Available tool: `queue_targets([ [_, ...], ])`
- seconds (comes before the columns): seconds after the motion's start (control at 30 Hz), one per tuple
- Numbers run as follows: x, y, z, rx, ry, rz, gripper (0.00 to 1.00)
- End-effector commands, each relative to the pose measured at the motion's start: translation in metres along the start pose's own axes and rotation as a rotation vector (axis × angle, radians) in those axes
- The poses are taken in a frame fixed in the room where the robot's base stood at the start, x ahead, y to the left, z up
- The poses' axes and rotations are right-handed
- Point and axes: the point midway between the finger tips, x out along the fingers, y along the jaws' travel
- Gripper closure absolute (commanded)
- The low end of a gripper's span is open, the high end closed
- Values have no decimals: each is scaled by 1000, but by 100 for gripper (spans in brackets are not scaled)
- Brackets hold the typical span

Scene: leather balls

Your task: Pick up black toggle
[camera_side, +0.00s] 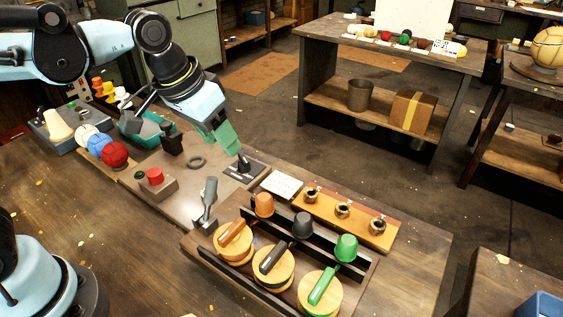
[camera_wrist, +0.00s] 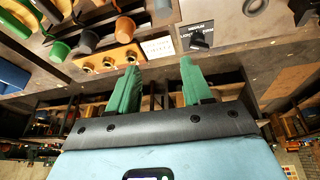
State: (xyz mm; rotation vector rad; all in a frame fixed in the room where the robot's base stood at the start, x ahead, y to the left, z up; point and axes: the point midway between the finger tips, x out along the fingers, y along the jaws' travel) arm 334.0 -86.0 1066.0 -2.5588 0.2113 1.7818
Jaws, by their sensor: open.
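The black toggle (camera_side: 244,166) stands upright on a dark labelled plate (camera_side: 236,174) near the far edge of the workbench.
A white card (camera_side: 282,185) and a wooden board with small brass pots (camera_side: 342,211) lie to the right. A rack with coloured cups and handled discs (camera_side: 272,262) is in front. A grey lever (camera_side: 208,205), red button box (camera_side: 155,182) and dark ring (camera_side: 197,162) are to the left.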

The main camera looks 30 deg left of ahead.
Motion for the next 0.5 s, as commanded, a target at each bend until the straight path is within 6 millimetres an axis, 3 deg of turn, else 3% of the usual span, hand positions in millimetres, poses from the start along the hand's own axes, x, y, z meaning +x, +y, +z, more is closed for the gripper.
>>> queue_targets([
  [0.1,4,37,-18,38,-93,21,50],
  [0.3,16,97,-32,95,-243,26,50],
  [0.5,27,137,-34,134,-339,13,50],
])
